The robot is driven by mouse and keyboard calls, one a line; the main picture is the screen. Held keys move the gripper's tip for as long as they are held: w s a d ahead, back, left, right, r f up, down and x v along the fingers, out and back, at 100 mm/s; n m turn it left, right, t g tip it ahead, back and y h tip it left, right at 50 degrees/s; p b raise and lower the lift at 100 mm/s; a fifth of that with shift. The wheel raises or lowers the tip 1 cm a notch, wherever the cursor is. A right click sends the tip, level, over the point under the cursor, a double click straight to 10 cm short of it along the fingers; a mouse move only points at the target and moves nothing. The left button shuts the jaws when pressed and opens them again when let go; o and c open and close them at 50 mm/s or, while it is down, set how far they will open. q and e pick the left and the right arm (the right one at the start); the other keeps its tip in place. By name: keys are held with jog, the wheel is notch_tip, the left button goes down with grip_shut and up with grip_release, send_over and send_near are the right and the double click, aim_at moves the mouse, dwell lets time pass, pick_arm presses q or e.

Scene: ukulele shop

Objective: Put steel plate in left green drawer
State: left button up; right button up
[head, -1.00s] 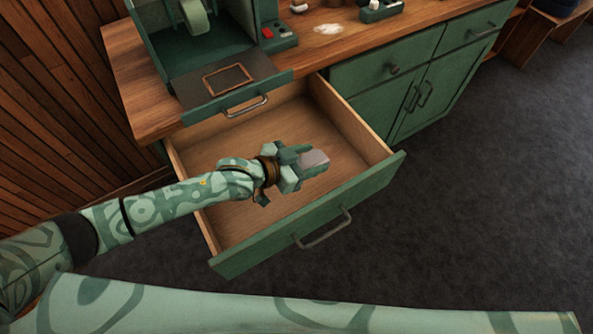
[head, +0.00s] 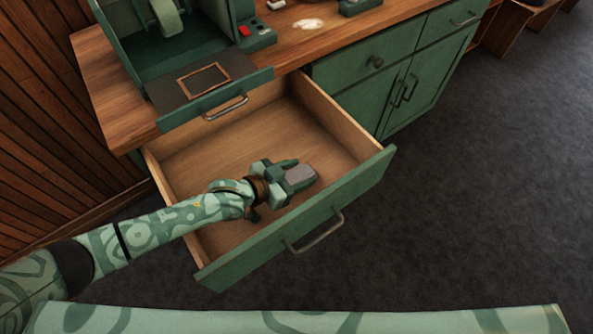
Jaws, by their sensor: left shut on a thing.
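The left green drawer (head: 300,222) is pulled open, with a bare wooden inside. My left gripper (head: 294,178) is over the inside of the drawer, toward its front right. It is shut on the steel plate (head: 301,174), a small flat grey piece at its fingertips. I cannot tell whether the plate touches the drawer bottom. My right gripper is not in view.
A green machine (head: 180,40) with a switch box stands on the wooden counter (head: 105,90) above the drawer. Closed green cabinet doors (head: 425,85) are to the right. Dark floor (head: 480,200) lies open at the right.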

pick_arm(q)
jog(key=shift+s+f, duration=0.1)
jog(key=o, duration=1.1)
jog(key=shift+f, duration=0.1)
jog(key=shift+c, duration=0.2)
jog(key=s+a+r+p, duration=0.1)
jog(key=a+r+p, duration=0.1)
jog(key=r, duration=0.1)
jog(key=shift+s+a, duration=0.4)
jog(key=p+v, duration=0.2)
jog(key=v, duration=0.6)
jog(key=shift+s, duration=0.15)
jog(key=shift+a+p, duration=0.1)
jog(key=shift+p, duration=0.2)
